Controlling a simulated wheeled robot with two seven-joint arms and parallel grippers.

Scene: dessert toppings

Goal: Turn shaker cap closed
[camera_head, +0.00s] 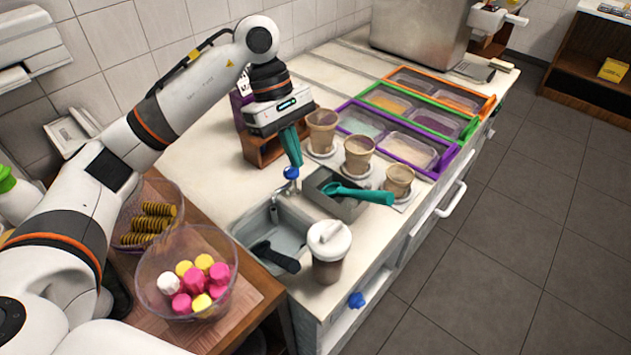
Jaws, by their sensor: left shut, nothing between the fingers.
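The shaker (328,270) stands upright at the front of the counter, beside the sink. It has a brown see-through body and a white cap (329,236) on top; I cannot tell from here whether the cap is turned open or closed. My left gripper (295,162) has teal fingers, points down and is shut and empty. It is above and behind the shaker, apart from it, close to a blue knob (291,173) by the sink. My right gripper is not in view.
A sink (245,231) with a black-handled tool (277,257) lies left of the shaker. A grey holder (318,196) with a teal scoop (362,194), several cups and topping trays stand behind. Bowls of sweets (228,263) and cookies (124,226) are at left.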

